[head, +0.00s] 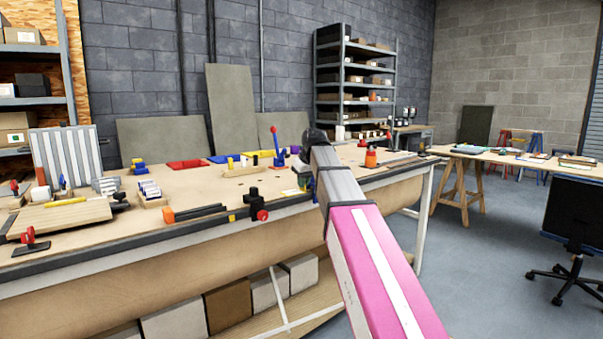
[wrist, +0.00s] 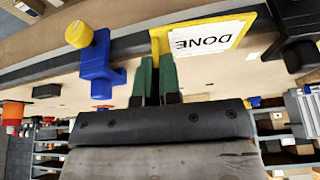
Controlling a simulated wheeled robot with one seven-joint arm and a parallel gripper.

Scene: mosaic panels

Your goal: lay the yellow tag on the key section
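The yellow tag (wrist: 246,24) shows in the wrist view as a yellow-edged card with a white face reading DONE, upside down in that picture. My gripper (wrist: 158,62) has two green fingers close together, with the tag's yellow end between them; it appears shut on the tag. The tag sticks out to the right of the fingers, near the bench's dark edge. In the head view my arm hides most of the gripper and I cannot make out the tag. Coloured panels, including a red one (head: 187,164), lie flat at the back of the bench; I cannot tell which is the key section.
The bench (head: 215,185) carries a black clamp with a red knob (head: 257,205), dark bars (head: 195,212) and a wooden board (head: 60,217). In the wrist view a blue clamp (wrist: 96,70) stands left of my fingers and a black clamp (wrist: 296,30) right of the tag.

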